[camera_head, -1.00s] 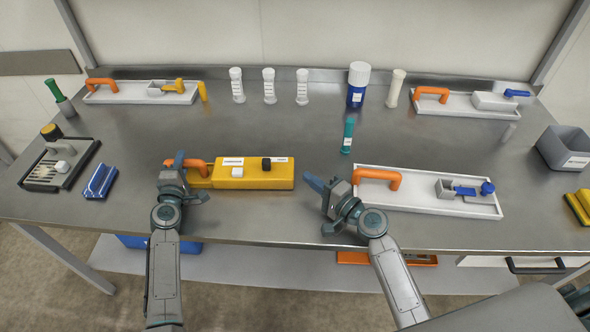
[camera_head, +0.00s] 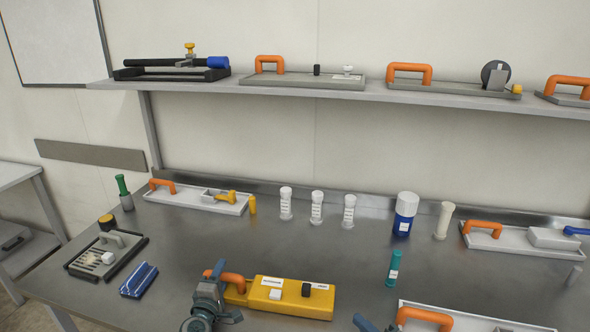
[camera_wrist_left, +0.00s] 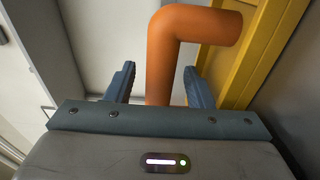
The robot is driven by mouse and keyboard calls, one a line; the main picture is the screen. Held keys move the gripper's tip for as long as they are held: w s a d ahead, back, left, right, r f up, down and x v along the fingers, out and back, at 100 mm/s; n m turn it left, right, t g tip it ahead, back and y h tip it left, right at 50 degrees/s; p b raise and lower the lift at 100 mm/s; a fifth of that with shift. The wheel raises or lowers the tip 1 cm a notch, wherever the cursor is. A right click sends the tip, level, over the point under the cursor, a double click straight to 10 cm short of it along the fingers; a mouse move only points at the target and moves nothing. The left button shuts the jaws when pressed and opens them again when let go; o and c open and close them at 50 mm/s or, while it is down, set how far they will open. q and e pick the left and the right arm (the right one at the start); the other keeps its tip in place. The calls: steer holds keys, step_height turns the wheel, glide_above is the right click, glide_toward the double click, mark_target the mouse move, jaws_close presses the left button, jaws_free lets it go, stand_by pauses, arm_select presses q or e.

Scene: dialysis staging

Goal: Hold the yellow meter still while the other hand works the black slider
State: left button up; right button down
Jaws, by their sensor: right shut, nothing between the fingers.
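The yellow meter (camera_head: 262,305) lies on the steel table, with an orange handle (camera_head: 232,278) at its left end. Its black slider (camera_head: 306,289) stands on top near the right, beside a white block (camera_head: 275,294). My left gripper (camera_head: 218,272) is at the handle. In the left wrist view the orange handle (camera_wrist_left: 165,62) stands between my open fingers (camera_wrist_left: 160,85), with small gaps beside it, and part of the yellow meter (camera_wrist_left: 248,60) shows behind. My right gripper (camera_head: 365,322) is shut and empty, right of the meter and mostly cut off by the bottom edge.
A white tray with an orange handle (camera_head: 425,317) lies right of the meter. A teal bottle (camera_head: 394,268) stands behind it. A blue holder (camera_head: 139,279) and a dark rack (camera_head: 82,262) lie to the left. White bottles (camera_head: 317,208) stand at the back, below a shelf (camera_head: 330,93).

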arm_select(q)
steer(key=shift+o, duration=1.2)
steer(key=shift+s, duration=0.1)
steer(key=shift+p+v, duration=0.3)
steer(key=shift+v, duration=0.9)
arm_select(e)
steer(key=shift+r, duration=0.3)
arm_select(q)
steer(key=shift+p+v, duration=0.3)
steer(key=shift+v, duration=2.45)
arm_select(e)
steer(key=shift+r, duration=0.3)
